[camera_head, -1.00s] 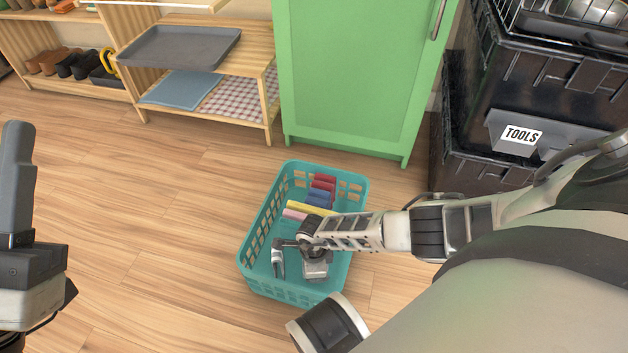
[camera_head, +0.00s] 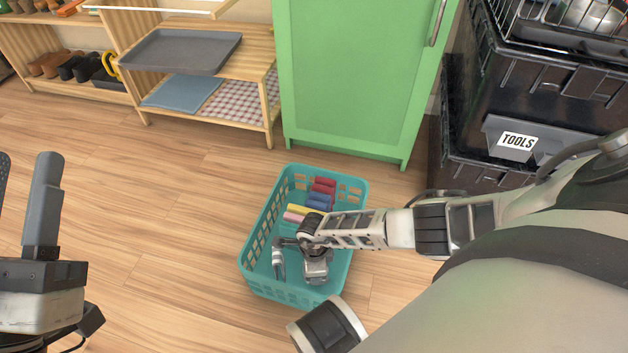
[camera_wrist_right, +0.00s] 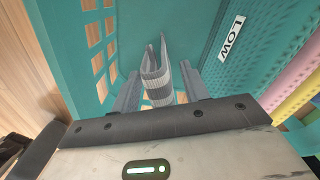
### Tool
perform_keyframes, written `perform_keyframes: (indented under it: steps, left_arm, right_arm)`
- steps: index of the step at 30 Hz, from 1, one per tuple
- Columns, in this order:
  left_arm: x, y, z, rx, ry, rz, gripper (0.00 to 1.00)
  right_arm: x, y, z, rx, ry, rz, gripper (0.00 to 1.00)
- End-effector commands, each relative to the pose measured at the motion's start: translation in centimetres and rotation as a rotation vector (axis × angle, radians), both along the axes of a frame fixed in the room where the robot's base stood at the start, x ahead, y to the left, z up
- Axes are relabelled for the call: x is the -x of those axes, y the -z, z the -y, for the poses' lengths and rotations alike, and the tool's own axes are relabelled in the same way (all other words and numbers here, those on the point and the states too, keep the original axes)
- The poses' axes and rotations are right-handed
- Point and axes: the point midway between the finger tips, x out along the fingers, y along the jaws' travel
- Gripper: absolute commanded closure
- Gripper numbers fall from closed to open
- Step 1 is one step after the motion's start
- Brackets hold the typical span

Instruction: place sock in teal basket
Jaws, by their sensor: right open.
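The teal basket (camera_head: 259,237) stands on the wooden floor, and its wall fills much of the right wrist view (camera_wrist_right: 70,40). My right gripper (camera_head: 297,268) is down inside the basket's near part. In the right wrist view my right gripper (camera_wrist_right: 158,92) is open, with a grey ribbed, folded sock (camera_wrist_right: 157,84) between its fingers. I cannot tell whether the sock touches the fingers. I cannot make the sock out in the head view. My left gripper (camera_head: 24,195) is at the left edge, apart from the basket, with a gap between its fingers.
Red, blue, yellow and pink rolled items (camera_head: 320,198) lie at the basket's far end. A green cabinet (camera_head: 350,80) stands behind it. Stacked black totes (camera_head: 480,105) are at the right. A wooden shelf (camera_head: 262,100) holds a grey tray (camera_head: 180,48). The floor left of the basket is clear.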

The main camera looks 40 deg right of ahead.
Motion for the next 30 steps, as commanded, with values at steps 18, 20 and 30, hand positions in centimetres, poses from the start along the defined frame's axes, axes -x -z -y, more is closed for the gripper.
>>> perform_keyframes:
  steps: [18, 20, 30]
  left_arm:
    - [2.1, 8.5, 0.7, 0.103, 0.051, -0.767, 0.64]
    - [2.0, 8.6, 0.7, 0.097, 0.047, -0.768, 0.64]
    - [2.0, 8.8, 0.6, 0.093, 0.043, -0.766, 0.64]
  right_arm:
    - [0.0, -9.8, 0.0, 0.000, -0.002, 0.000, 0.55]
    - [0.0, -9.9, -0.1, 0.000, -0.002, 0.000, 0.55]
    - [0.0, -9.9, 0.0, 0.000, -0.001, 0.000, 0.55]
